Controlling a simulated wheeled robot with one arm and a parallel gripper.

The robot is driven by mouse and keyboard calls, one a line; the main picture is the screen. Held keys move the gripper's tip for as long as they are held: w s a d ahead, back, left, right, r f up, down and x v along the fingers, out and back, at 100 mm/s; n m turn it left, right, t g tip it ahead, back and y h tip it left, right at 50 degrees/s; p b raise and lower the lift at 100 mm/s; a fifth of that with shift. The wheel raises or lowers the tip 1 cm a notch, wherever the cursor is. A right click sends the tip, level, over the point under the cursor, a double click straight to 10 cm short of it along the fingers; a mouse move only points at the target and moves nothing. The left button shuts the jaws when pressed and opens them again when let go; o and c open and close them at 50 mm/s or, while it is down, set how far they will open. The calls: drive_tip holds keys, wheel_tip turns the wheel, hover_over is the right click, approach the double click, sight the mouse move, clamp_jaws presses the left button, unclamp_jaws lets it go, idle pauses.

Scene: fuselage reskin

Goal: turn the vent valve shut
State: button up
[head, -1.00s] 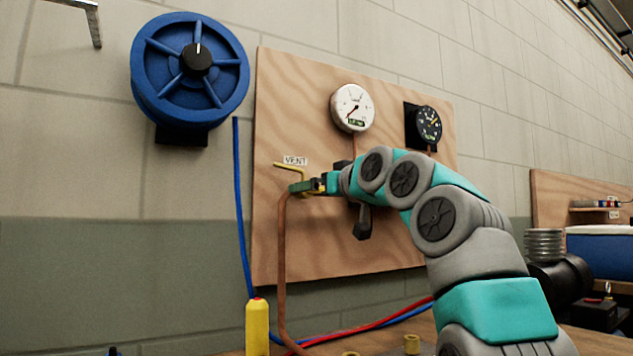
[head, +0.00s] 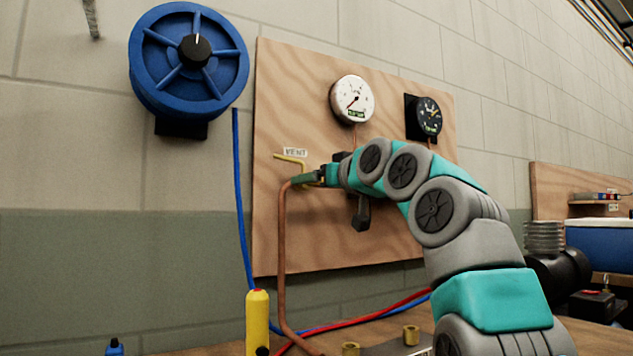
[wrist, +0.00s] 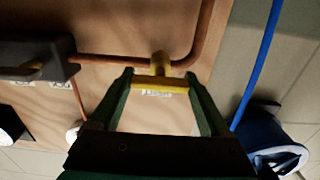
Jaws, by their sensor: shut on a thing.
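The vent valve's yellow handle (head: 290,158) shows just below the VENT label (head: 295,152) on the plywood panel (head: 300,90), at the top of a copper pipe (head: 282,250). My gripper (head: 304,180) is at the valve and hides part of it in the head view. In the wrist view, the yellow T-shaped handle (wrist: 160,82) lies crosswise between the green fingers of my gripper (wrist: 158,78), with a finger at each end. My gripper is shut on the handle. The handle's exact angle to the pipe is hard to tell.
A white gauge (head: 352,99) and a black gauge (head: 427,117) are above my arm. A black lever (head: 362,214) hangs just below my wrist. A blue reel (head: 190,60) is on the wall at the left. A yellow cylinder (head: 258,318) stands below.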

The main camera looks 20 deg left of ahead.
drive_tip(key=shift+m, duration=0.3)
drive_tip(key=shift+r+m+p, duration=0.2)
drive_tip(key=shift+m+p, duration=0.65)
drive_tip(key=shift+m, duration=0.75)
drive_tip(key=m+p, duration=0.2)
drive_tip(key=m, duration=0.2)
drive_tip(key=shift+m+p, duration=0.3)
drive_tip(key=shift+p, duration=0.05)
drive_tip(key=m, duration=0.4)
drive_tip(key=shift+d+f+p, duration=0.1)
drive_tip(key=shift+f+p, duration=0.1)
drive_tip(key=shift+p, duration=0.2)
drive_tip(key=shift+w+f+m, duration=0.1)
drive_tip(key=shift+f+m, duration=0.05)
drive_tip(key=shift+m, duration=2.65)
drive_tip(key=o, duration=1.2)
